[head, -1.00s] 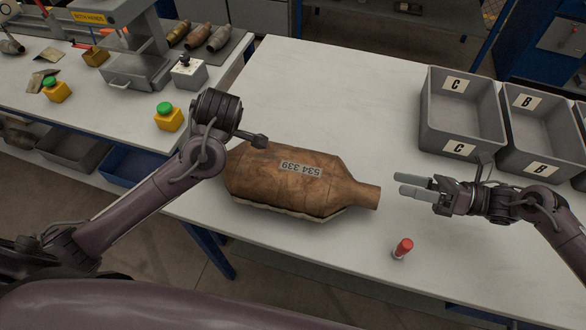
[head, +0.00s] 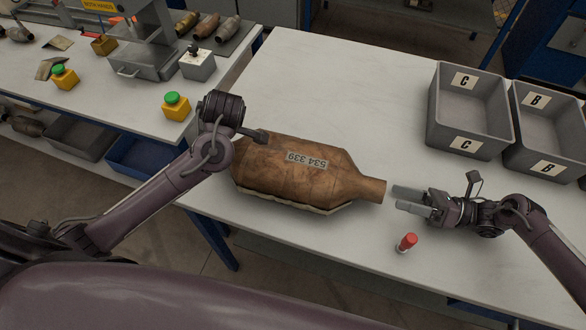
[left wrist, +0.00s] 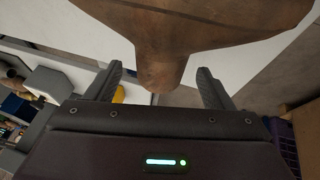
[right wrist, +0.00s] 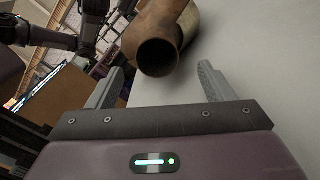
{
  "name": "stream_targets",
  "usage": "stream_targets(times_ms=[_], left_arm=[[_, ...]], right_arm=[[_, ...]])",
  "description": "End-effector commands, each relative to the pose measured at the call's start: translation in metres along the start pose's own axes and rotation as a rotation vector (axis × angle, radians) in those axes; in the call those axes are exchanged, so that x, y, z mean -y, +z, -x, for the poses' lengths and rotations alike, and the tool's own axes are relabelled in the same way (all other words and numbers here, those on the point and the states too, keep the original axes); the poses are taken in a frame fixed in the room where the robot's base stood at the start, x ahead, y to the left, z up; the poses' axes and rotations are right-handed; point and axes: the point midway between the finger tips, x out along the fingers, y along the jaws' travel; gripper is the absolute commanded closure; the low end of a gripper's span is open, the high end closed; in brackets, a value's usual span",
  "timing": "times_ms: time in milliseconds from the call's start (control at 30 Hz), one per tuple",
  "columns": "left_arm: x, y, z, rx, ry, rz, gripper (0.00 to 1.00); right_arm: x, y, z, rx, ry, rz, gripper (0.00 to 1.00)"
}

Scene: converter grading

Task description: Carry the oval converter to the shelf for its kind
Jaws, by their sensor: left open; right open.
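The oval converter (head: 290,172) is a brown, rusty canister with the label 534 339, lying on the white table. Its right pipe end points at my right gripper (head: 398,198), which is open and empty, a small gap from the pipe. In the right wrist view the pipe's open mouth (right wrist: 159,56) lies ahead, between the fingers. My left gripper (head: 262,136) is at the converter's left end, its far part hidden by the arm. In the left wrist view the other pipe end (left wrist: 160,72) sits between the open fingers; contact cannot be told.
Grey bins marked C (head: 470,105) and B (head: 550,125) stand at the back right. A red-capped small cylinder (head: 407,242) stands near the front edge, by my right gripper. A second table at left holds a press, yellow boxes with green buttons (head: 176,106) and smaller converters (head: 207,27).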

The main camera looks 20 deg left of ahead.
Motion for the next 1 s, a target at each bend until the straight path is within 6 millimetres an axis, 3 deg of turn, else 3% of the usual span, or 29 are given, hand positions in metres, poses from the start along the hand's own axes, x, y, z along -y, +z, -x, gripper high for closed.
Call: stream_targets(times_ms=[33,300,500,800,1000], left_arm=[[0.001,0.001,-0.006,0.001,-0.003,0.001,0.25],[0.001,0.001,-0.028,0.001,-0.002,0.001,0.25],[0.000,0.000,-0.035,0.000,-0.001,-0.001,0.25],[0.000,0.000,-0.036,0.000,0.000,-0.001,0.25],[0.000,0.000,-0.035,0.000,0.000,-0.001,0.50]], right_arm=[[-0.003,0.001,-0.016,0.004,0.011,0.002,0.25],[-0.003,0.002,-0.059,0.002,0.008,0.001,0.25],[-0.003,0.002,-0.071,0.001,0.006,0.001,0.25],[-0.003,0.002,-0.072,0.001,0.005,0.001,0.25],[-0.003,0.002,-0.072,0.001,0.005,0.001,0.50]])
